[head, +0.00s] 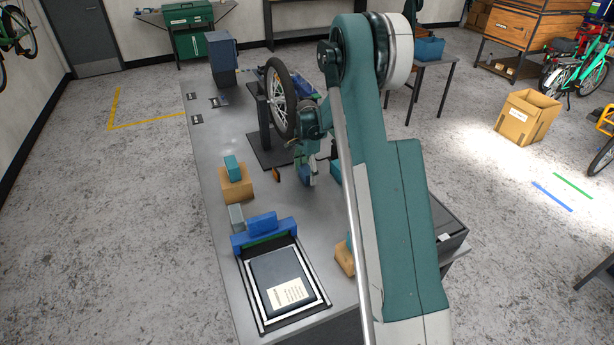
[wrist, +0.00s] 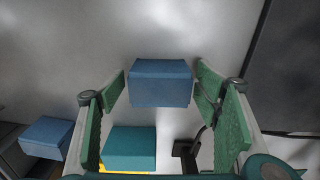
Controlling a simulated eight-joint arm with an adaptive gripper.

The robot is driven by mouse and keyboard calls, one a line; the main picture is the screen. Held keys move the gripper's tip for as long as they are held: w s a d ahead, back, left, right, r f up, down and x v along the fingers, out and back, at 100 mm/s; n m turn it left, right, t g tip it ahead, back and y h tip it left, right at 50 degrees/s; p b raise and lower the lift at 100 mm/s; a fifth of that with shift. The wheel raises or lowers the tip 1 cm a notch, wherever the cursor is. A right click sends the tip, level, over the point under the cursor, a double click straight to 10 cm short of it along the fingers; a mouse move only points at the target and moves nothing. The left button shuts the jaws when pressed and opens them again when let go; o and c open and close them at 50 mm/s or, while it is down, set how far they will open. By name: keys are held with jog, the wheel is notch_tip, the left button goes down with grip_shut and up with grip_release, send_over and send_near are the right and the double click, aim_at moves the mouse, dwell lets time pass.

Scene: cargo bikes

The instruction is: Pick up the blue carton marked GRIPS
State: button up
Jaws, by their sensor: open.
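A blue carton (wrist: 160,83) lies on the grey surface in the wrist view, at upper centre. My gripper (wrist: 162,100) is open, with its green pads to the left and right of this carton in the picture. I cannot tell how far above it the pads are, and I see no contact. No GRIPS marking can be read on the faces in view. In the head view my gripper (head: 312,165) hangs over the middle of the workbench, partly hidden by my arm. A blue patch by it is too small to tell as carton or gripper.
The wrist view also shows a teal box (wrist: 130,146) and another blue box (wrist: 47,136). On the workbench (head: 208,150) stand a wheel (head: 281,97), a teal box (head: 233,166) on a cardboard box (head: 238,188), and a framed dark tray (head: 262,312).

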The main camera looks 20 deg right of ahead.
aim_at(307, 170)
jog(key=c, duration=1.1)
jog(key=shift+r, duration=0.15)
jog(key=shift+r, duration=4.85)
